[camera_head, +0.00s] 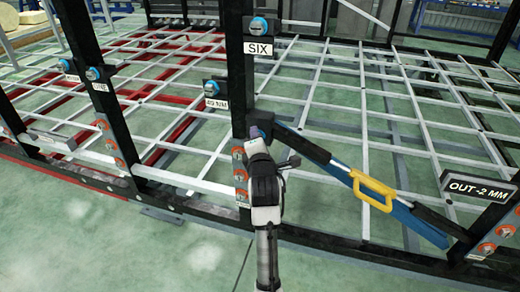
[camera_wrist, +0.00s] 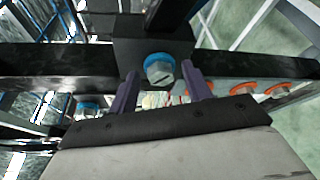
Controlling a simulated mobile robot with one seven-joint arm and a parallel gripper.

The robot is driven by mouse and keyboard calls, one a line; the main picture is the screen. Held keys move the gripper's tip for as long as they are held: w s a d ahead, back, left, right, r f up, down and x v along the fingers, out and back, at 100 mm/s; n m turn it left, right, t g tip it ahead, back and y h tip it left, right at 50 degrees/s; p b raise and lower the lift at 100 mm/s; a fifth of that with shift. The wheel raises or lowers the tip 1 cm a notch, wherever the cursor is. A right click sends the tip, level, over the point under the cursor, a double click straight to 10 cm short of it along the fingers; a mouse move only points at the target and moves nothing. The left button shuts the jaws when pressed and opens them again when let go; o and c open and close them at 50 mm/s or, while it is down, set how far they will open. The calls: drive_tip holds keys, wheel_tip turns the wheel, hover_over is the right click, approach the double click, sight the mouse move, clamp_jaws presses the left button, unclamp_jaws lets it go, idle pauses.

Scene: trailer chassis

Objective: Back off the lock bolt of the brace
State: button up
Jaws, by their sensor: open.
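The brace (camera_head: 318,152) is a dark diagonal bar with a blue section and a yellow handle (camera_head: 374,190), running from a black block on the middle post down to the right. In the wrist view, a grey slotted bolt head with a blue collar (camera_wrist: 159,69) sits on a black block, just beyond my fingertips and roughly centred between them. I take it as the lock bolt; in the head view my gripper (camera_head: 256,134) seems to hide it. My gripper's purple fingers (camera_wrist: 160,76) are open and empty, at the brace's upper end. Contact with the bolt cannot be told.
Similar blue-collared bolts sit on the frame, one above the SIX sign (camera_head: 258,48). Orange-ringed fasteners (camera_head: 239,172) line the post below my gripper. An OUT -2 MM sign (camera_head: 477,188) stands at the brace's lower end. Grey lattice bars fill the space behind.

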drive_tip(key=s+r+p, duration=0.1)
drive_tip(key=s+p, duration=0.5)
drive_tip(key=s, duration=0.7)
drive_tip(key=shift+s+d+r, duration=0.15)
drive_tip(key=shift+d+r, duration=0.25)
